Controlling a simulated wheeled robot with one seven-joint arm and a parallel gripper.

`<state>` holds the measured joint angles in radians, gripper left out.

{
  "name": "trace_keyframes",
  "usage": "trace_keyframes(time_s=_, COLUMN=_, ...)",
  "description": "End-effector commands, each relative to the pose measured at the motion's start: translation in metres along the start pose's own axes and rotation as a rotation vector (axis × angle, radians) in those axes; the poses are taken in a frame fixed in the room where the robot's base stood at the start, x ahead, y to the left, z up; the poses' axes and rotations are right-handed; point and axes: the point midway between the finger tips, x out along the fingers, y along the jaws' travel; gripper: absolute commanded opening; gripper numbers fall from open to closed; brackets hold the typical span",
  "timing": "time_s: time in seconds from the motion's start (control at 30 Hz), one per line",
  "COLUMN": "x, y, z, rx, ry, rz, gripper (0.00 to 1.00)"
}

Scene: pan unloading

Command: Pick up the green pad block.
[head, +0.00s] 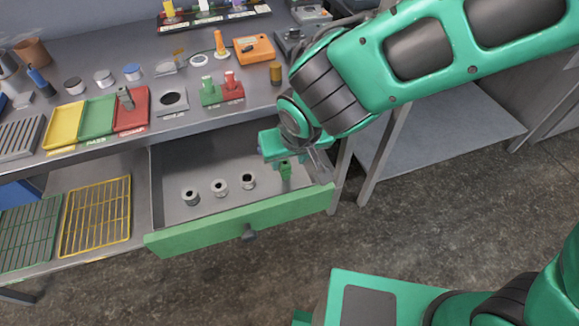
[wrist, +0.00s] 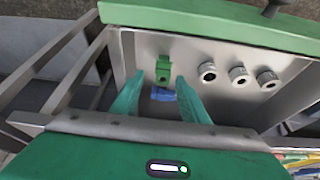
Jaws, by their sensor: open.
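A small green block (head: 286,170), which I take to be the green pad block, is in the open drawer (head: 215,205) near its right end. In the wrist view the green block (wrist: 164,70) shows between and just past my fingertips, with a small blue part (wrist: 163,94) below it in the picture. My gripper (wrist: 160,79) is open, with one finger on each side of the block's line, and I see no clear contact. In the head view my gripper (head: 298,163) is over the drawer's right end and hides part of that area.
Several grey ring-shaped parts (head: 219,188) stand left of the block in the drawer. The drawer's green front (head: 200,232) and side walls bound the space. The bench above holds yellow, green and red trays (head: 97,118), plus green and red knobbed blocks (head: 221,90).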

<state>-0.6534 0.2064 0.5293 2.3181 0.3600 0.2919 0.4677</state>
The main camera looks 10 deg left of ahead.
Motion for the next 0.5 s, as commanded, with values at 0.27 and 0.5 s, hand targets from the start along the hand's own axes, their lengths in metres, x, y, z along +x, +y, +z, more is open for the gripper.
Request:
trace_keyframes(time_s=0.27, x=0.032, y=-0.003, z=-0.004, rx=0.0, ry=-0.002, rz=0.0, gripper=0.41)
trace_keyframes(time_s=0.5, x=0.04, y=-0.003, z=-0.004, rx=0.0, ry=0.0, rz=0.0, gripper=0.41)
